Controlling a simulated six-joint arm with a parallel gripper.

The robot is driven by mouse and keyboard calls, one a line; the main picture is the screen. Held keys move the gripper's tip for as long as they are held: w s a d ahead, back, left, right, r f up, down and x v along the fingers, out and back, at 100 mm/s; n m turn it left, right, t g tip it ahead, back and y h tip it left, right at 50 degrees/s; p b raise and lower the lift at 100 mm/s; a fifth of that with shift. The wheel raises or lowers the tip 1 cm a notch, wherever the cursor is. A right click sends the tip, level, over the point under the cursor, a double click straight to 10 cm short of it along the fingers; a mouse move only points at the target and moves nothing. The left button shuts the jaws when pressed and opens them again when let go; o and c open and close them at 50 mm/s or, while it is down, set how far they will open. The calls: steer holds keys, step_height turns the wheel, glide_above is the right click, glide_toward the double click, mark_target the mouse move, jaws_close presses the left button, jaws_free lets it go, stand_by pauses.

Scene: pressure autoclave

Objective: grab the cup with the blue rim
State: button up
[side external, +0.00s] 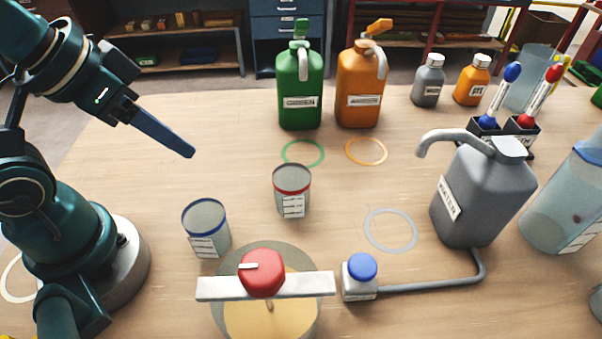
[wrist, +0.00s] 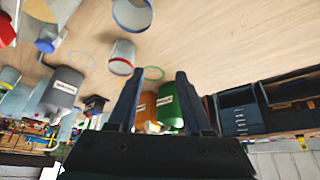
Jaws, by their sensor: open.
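The cup with the blue rim (side external: 207,230) stands upright on the wooden table, a grey cup with a white label, left of the similar cup with the red rim (side external: 292,192). In the wrist view the blue-rimmed cup (wrist: 133,14) is cut by the top edge, and the red-rimmed cup (wrist: 122,56) shows just below it. My gripper (side external: 190,152) is in the air above and behind the blue-rimmed cup, apart from it. In the wrist view my gripper (wrist: 163,75) has its two fingers spread with nothing held between them.
A round pressure vessel with a white bar and red knob (side external: 262,273) stands close in front of both cups. Green (side external: 300,90) and orange (side external: 360,88) jugs stand behind. The table's left middle is clear.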

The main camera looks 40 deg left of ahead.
steer(key=o, duration=0.8)
